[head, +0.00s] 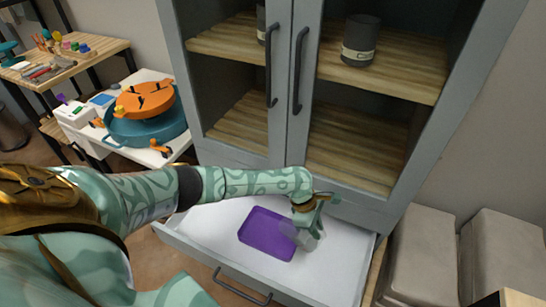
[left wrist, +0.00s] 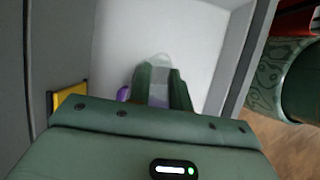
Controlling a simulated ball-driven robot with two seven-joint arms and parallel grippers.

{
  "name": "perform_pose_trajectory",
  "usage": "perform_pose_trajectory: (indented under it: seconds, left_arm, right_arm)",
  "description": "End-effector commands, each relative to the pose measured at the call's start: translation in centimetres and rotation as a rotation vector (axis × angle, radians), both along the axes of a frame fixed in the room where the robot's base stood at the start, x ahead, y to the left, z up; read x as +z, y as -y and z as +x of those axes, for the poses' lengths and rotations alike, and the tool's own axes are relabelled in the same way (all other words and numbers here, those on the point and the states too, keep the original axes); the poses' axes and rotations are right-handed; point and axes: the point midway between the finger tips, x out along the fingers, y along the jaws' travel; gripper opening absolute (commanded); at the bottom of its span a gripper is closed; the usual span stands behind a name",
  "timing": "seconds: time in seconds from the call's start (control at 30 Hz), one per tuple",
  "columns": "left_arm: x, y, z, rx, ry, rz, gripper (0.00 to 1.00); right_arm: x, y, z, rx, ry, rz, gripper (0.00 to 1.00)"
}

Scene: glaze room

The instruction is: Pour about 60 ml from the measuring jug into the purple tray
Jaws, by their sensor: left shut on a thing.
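The purple tray (head: 266,233) lies flat in the open white drawer (head: 335,265) at the bottom of the cabinet. My left gripper (head: 306,222) is over the drawer at the tray's right edge. It is shut on the clear measuring jug (head: 300,235), which looks tilted toward the tray. In the left wrist view the jug (left wrist: 158,88) shows between the two green fingers, and a sliver of the purple tray (left wrist: 123,94) shows beside them. I cannot make out any liquid or the level in the jug. My right gripper is not in view.
The grey cabinet (head: 285,155) stands behind the drawer, with a dark canister (head: 361,40) on its shelf. The drawer's front handle (head: 243,288) faces me. Grey padded blocks (head: 418,250) stand at the right. A white table with an orange and teal device (head: 147,115) is at the left.

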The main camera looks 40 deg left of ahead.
Motion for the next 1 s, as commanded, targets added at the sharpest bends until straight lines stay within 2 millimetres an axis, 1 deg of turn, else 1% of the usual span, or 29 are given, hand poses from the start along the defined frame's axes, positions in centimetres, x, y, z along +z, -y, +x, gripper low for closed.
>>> perform_pose_trajectory:
  seconds: [0.03, 0.2, 0.27, 0.37, 1.0]
  left_arm:
    - [-0.4, -0.3, 0.0, 0.002, 0.007, -0.026, 0.00]
    - [-0.4, -1.0, -0.3, 0.002, 0.027, -0.126, 0.00]
    - [0.1, -1.2, -0.4, 0.003, 0.038, -0.172, 0.00]
    - [1.0, -1.3, -0.2, 0.002, 0.052, -0.193, 0.00]
    - [0.7, -2.2, -0.5, 0.001, 0.069, -0.287, 0.00]
  right_arm:
    - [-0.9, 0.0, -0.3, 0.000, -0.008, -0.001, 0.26]
    - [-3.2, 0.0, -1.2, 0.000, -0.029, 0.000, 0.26]
    - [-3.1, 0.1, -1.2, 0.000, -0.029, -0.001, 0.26]
    - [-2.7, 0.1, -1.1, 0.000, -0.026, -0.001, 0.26]
    - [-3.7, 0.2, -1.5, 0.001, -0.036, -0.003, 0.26]
